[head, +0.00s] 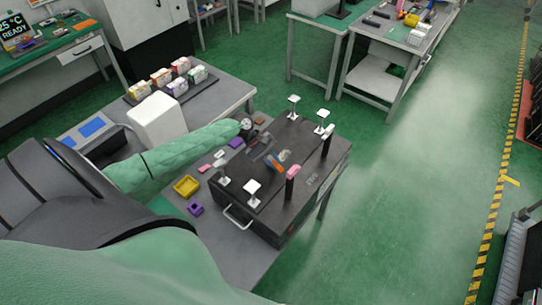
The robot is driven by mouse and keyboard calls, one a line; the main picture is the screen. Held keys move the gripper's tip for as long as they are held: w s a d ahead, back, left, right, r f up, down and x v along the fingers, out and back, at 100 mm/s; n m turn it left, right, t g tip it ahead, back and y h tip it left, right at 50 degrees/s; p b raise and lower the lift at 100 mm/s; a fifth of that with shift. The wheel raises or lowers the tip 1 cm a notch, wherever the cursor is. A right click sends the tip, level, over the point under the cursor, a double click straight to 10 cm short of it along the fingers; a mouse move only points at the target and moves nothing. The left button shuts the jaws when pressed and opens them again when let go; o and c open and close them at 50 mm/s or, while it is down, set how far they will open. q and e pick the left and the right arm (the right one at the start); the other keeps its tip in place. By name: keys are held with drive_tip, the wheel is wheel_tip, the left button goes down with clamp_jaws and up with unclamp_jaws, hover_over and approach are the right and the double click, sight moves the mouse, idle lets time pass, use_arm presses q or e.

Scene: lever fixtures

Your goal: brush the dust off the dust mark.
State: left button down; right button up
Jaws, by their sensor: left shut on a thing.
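My left arm reaches in from the left, and my left gripper (266,154) is low over the dark box top. It is shut on a small tool with blue and orange parts, which looks like the brush (274,163). The brush is near the middle of the box (258,213), between the upright posts. A pale grey patch beside the brush may be the dust mark (285,155); it is too small to tell, and part may be hidden. My right gripper is not in view.
Posts with white square tops stand on the box, such as one post (252,187) and another (322,115). A dark lever with a pink top (293,171) stands near the front. A white box (157,120) stands behind my arm.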

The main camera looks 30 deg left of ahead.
use_arm(q)
drive_tip(key=shift+w+d, duration=0.15)
drive_tip(key=shift+w, duration=1.3)
drive_tip(key=shift+w+d, duration=0.15)
drive_tip(key=shift+w, duration=1.3)
drive_tip(key=shift+w, duration=0.1)
drive_tip(key=shift+w+d+b, duration=0.1)
drive_tip(key=shift+w+b, duration=0.25)
drive_tip(key=shift+w, duration=1.5)
drive_tip(key=shift+s+p, duration=0.35)
drive_tip(key=shift+s, duration=0.6)
drive_tip(key=shift+s+a, duration=0.15)
drive_tip(key=shift+s, duration=1.65)
drive_tip(key=shift+s+a, duration=0.2)
drive_tip(key=shift+s, duration=1.65)
drive_tip(key=shift+s+a, duration=0.15)
drive_tip(key=shift+s, duration=1.65)
drive_tip(key=shift+w+d+b, duration=0.1)
drive_tip(key=shift+w+d, duration=0.1)
drive_tip(key=shift+w, duration=1.95)
drive_tip(key=shift+w+d+b, duration=0.1)
drive_tip(key=shift+w+d, duration=0.05)
drive_tip(key=shift+w, duration=2)
drive_tip(key=shift+w+d+b, duration=0.1)
drive_tip(key=shift+w+d, duration=0.1)
drive_tip(key=shift+w, duration=1.95)
drive_tip(key=shift+s+d+p, duration=0.15)
drive_tip(key=shift+d+p, duration=0.15)
drive_tip(key=shift+d, duration=1.25)
